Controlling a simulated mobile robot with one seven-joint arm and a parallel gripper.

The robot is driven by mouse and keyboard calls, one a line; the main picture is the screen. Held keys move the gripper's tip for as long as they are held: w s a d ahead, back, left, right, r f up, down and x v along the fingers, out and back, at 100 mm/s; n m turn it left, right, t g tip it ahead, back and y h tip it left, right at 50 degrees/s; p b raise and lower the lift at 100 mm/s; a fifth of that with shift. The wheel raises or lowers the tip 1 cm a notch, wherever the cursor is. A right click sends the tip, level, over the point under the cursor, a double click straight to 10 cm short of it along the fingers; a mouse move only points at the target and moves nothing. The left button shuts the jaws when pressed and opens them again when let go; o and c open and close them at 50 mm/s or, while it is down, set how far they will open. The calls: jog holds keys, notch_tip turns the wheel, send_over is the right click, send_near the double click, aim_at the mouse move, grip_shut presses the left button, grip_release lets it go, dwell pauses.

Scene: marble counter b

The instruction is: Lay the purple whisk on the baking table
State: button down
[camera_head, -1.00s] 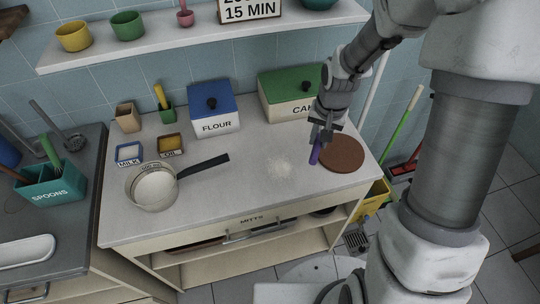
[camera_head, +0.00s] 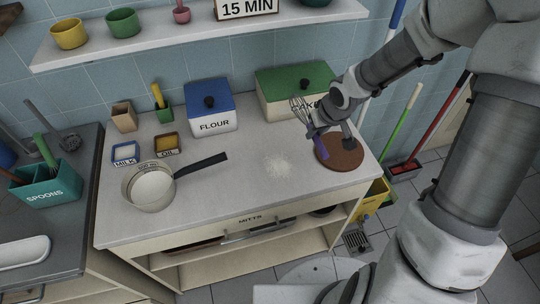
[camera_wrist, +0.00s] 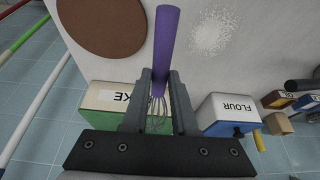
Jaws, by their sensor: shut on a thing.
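The purple whisk (camera_head: 320,146) is in my gripper (camera_head: 333,134), which is shut on it. Its wire head points up and to the left in the head view, and its purple handle points down. In the wrist view the whisk's handle (camera_wrist: 166,42) extends out from between the fingers of my gripper (camera_wrist: 160,92), with the wires behind them. The whisk appears above the baking table (camera_head: 240,195), near the round brown board; the exact height is hard to tell.
The round brown board (camera_head: 345,160) lies at the table's right. A green-lidded box (camera_head: 290,85) and a blue-lidded FLOUR box (camera_head: 211,108) stand behind. A saucepan (camera_head: 150,189) stands at left. A white powdery patch (camera_head: 279,166) marks the otherwise clear middle.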

jog(key=b, duration=0.7)
send_over(273, 167)
jog(key=s+d, duration=0.1)
notch_tip(273, 167, down, 7)
jog(key=shift+r, duration=0.15)
jog(key=shift+s+a, duration=0.2)
jog(key=shift+a, duration=0.15)
notch_tip(273, 167, down, 4)
jog(key=b, duration=0.3)
jog(key=shift+r, duration=0.1)
jog(key=c, duration=0.7)
grip_release()
